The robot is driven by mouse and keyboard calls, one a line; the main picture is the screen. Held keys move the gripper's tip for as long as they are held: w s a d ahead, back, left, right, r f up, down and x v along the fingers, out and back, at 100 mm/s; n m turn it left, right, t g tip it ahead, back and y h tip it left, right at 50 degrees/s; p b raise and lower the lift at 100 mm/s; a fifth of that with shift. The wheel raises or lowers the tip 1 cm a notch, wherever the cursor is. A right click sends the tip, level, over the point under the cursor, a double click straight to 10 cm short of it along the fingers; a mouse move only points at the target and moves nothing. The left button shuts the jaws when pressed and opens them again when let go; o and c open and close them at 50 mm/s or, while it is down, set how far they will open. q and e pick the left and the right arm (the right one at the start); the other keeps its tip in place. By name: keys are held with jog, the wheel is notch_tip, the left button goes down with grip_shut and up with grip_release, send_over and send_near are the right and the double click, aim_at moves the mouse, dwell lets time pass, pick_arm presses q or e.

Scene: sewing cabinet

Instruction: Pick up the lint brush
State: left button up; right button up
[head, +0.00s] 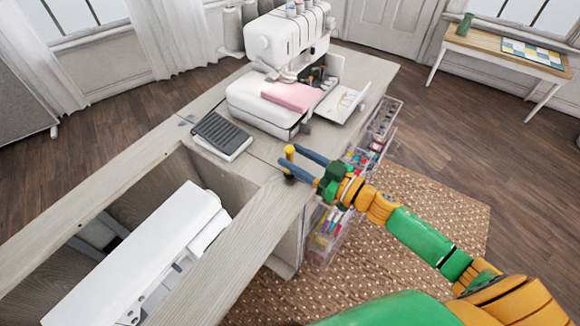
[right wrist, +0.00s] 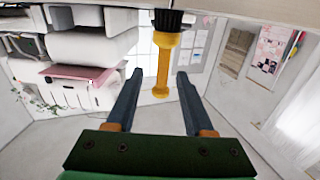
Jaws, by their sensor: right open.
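The lint brush (head: 289,167) has a yellow handle and a dark head. It stands upright, dark head down, on the wooden cabinet top near its right edge. My right gripper (head: 289,156) is open, its two blue fingers reaching in from the right with their tips on either side of the handle. In the right wrist view the lint brush (right wrist: 162,65) appears upside down, between the open fingers (right wrist: 159,77), with a gap visible on both sides. My left gripper is not in view.
A white sewing machine (head: 285,45) with pink cloth (head: 291,96) stands behind on the cabinet top (head: 262,172). A dark-topped box (head: 222,135) lies left of the brush. Another white machine (head: 150,255) sits in the cabinet opening. Clear bins (head: 330,232) hang along the right side.

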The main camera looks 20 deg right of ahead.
jog(key=shift+x, duration=1)
jog(key=shift+s, duration=0.15)
grip_shut()
jog(key=shift+r, duration=0.15)
